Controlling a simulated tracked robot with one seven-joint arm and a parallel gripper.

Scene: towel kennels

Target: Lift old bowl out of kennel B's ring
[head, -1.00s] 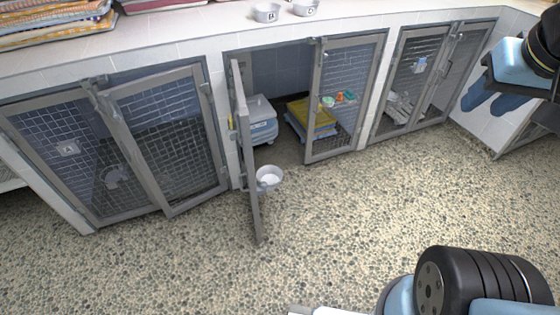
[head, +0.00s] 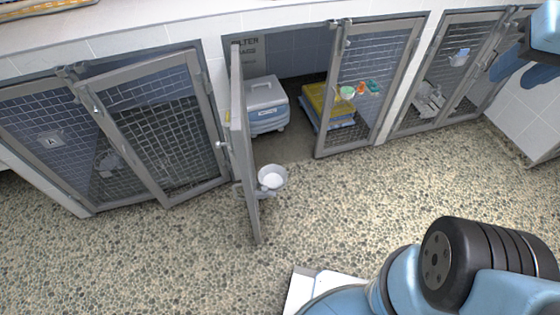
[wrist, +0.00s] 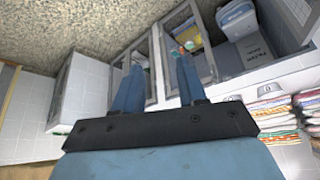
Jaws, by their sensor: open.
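The old bowl (head: 271,177), pale and round, sits in a ring on the inner side of an open mesh door (head: 243,150) in the head view. This door belongs to the middle kennel, apparently kennel B; no letter on it is readable. The ring is mostly hidden by the bowl. My gripper (wrist: 158,85) is open and empty in the wrist view, its two blue fingers apart. In the head view it is at the upper right, well away from the bowl. I cannot make out the bowl in the wrist view.
The middle kennel holds a blue-grey carrier (head: 263,104), folded towels (head: 326,104) and small toys. Kennel A (head: 130,140) on the left has its door slightly ajar. Pebbled floor before the kennels is clear.

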